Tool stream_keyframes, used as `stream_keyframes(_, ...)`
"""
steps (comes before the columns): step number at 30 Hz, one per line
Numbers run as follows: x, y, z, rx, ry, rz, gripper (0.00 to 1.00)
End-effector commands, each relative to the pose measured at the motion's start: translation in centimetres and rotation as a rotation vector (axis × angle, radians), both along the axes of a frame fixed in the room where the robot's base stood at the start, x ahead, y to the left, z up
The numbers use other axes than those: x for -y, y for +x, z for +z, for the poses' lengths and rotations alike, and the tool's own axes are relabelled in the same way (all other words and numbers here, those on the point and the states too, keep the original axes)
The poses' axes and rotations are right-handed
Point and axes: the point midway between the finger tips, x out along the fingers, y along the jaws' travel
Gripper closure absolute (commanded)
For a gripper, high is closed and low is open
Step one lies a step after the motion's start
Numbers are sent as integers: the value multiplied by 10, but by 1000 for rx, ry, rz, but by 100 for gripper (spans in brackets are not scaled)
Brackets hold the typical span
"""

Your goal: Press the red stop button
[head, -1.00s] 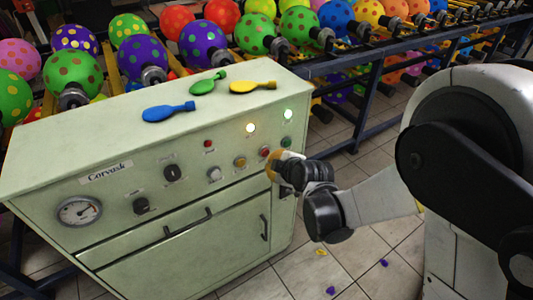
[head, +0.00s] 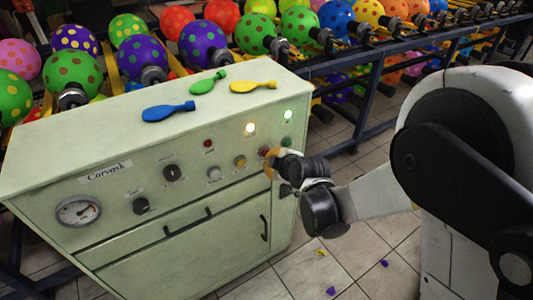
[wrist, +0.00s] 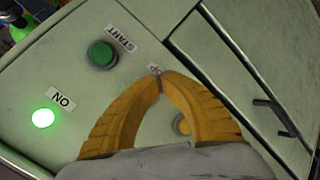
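The red stop button (head: 264,151) is on the front panel of the pale green Corvask machine (head: 120,265), between a yellow button and the green start button. My gripper (head: 268,155) is right in front of it, with yellow fingers partly over it. In the wrist view my gripper (wrist: 158,74) has its two curved fingertips together, with nothing held. The tips lie over the stop label, of which only the last letters show. The red button is hidden in the wrist view, so I cannot tell whether the fingers touch it.
The green start button (wrist: 102,53) and the lit green ON lamp (wrist: 43,118) are near the fingers. A yellow button (head: 239,161), a lit yellowish lamp (head: 250,128) and knobs share the panel. Flat balloons (head: 168,111) lie on top. A rack of inflated balloons stands behind.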

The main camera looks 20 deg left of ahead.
Motion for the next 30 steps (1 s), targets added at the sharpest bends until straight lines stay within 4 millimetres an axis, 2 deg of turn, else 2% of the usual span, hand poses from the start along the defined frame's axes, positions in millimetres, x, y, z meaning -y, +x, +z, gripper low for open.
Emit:
stream_keyframes(22, -7, 6, 0, 0, 0, 0, 100)
stream_keyframes(30, -4, 3, 0, 0, 0, 0, 100)
